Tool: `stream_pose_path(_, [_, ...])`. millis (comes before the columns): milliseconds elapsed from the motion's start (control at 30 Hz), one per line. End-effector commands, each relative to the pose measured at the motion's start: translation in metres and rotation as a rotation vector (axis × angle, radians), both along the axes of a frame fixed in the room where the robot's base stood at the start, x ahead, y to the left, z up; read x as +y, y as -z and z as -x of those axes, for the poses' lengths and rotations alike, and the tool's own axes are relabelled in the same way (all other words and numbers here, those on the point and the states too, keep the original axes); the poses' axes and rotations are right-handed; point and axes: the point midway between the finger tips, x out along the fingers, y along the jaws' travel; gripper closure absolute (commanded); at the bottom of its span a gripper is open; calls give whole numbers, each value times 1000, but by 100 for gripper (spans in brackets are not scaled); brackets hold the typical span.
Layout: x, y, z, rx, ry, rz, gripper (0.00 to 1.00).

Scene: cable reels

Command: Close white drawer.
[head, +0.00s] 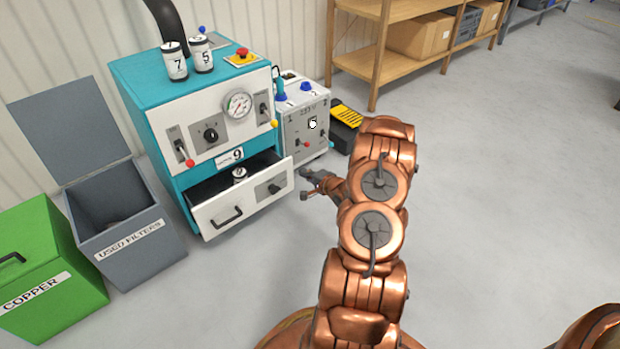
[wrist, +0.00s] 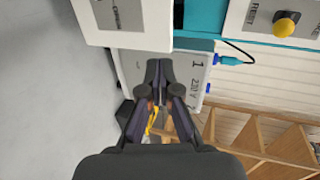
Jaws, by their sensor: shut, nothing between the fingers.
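The white drawer (head: 243,205) is pulled out of the lower part of the teal cabinet (head: 150,100). It has a black handle on the left of its front, and a small canister (head: 239,175) stands inside. My gripper (head: 306,183) is shut and empty, just right of the drawer front's right end in the head view; I cannot tell whether they touch. In the wrist view the shut fingers (wrist: 159,68) point up past a white panel with a dark label (wrist: 125,22), which seems to be the drawer front.
A grey power box (head: 305,125) stands right of the cabinet, with a black and yellow case (head: 346,125) beside it. An open grey bin (head: 125,240) and a green copper bin (head: 45,265) stand left. Wooden shelves (head: 400,60) are behind.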

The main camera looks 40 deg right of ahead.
Motion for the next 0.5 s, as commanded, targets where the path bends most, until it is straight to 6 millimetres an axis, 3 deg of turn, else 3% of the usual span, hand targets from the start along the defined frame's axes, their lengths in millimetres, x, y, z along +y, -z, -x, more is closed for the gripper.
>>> stream_pose_path(300, [-4, 17, -55, -5, -3, 5, 100])
stream_pose_path(500, [-6, 16, -77, -1, -2, 3, 100])
